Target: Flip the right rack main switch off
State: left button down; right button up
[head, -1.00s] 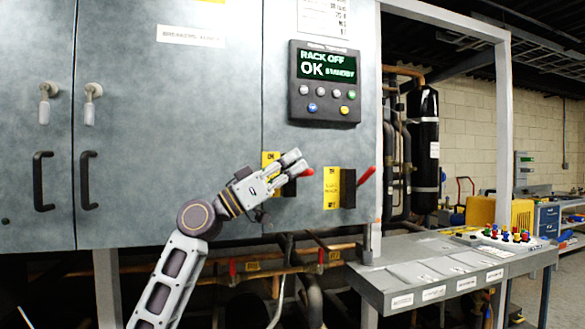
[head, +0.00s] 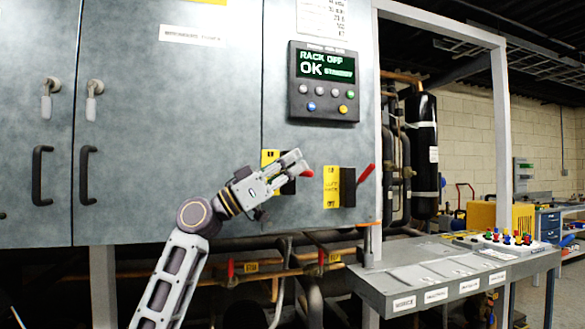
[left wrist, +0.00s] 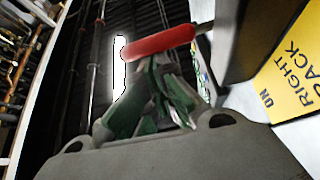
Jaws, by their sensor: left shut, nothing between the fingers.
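Two switches with black bodies, red handles and yellow plates are on the grey cabinet front. The left one, whose red handle (head: 307,173) shows just beyond my fingertips, is partly hidden by my left gripper (head: 298,160). In the left wrist view its red handle (left wrist: 158,41) lies across the fingertips (left wrist: 150,85), and its yellow plate (left wrist: 290,72) reads "RIGHT RACK" and "ON". My left gripper is shut with nothing between the fingers; whether it touches the handle is unclear. The other switch (head: 348,187) has its red handle tilted up to the right. My right gripper is not in view.
A display panel (head: 324,82) above reads "RACK OFF", "OK" and "STANDBY". Cabinet door handles (head: 87,176) are at the left. Pipes with red valve levers (head: 231,269) run below the cabinet. A grey shelf (head: 385,281) juts out at the right.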

pick_arm(q)
jog(key=shift+f+m+g+h+b, duration=0.3)
jog(key=shift+f+m+g+b, duration=1.1)
jog(key=shift+f+m+b, duration=1.15)
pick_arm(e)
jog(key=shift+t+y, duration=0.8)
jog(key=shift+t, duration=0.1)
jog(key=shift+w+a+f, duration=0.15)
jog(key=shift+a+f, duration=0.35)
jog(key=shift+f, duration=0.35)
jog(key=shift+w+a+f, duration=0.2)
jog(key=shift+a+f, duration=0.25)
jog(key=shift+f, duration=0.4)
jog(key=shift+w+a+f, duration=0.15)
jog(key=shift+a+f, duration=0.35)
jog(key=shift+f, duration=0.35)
pick_arm(q)
jog(key=shift+r+n, duration=0.25)
jog(key=shift+n, duration=0.2)
jog(key=shift+r, duration=0.15)
